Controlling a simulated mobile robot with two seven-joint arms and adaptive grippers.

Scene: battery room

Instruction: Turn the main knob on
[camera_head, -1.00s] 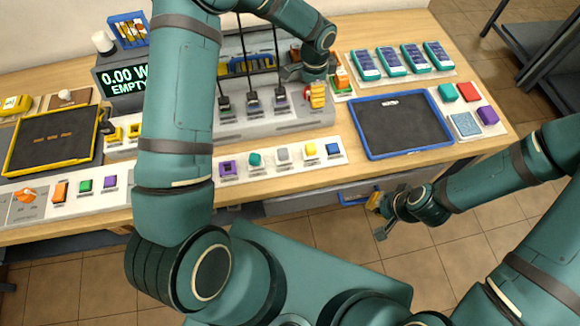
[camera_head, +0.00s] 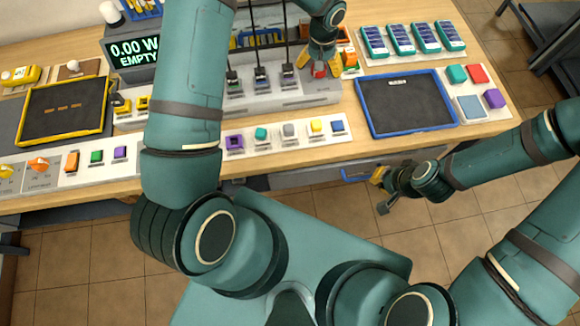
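A red knob (camera_head: 319,70) sits at the right end of the grey lever panel (camera_head: 290,98). I cannot read a label on it. My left gripper (camera_head: 318,66) is over it, with yellow fingertips spread on either side of the red part. Whether they touch it I cannot tell. The display (camera_head: 134,50) reads 0.00 W and EMPTY. My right gripper (camera_head: 382,191) is empty and appears open, in front of the table's edge.
Three levers stand on the panel, the middle one (camera_head: 261,76) among them. A blue-rimmed tray (camera_head: 366,119) and several battery-like blocks (camera_head: 400,40) lie to the right. A yellow-rimmed tray (camera_head: 105,92) lies left. Coloured buttons line the front strip. My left arm hides part of the table.

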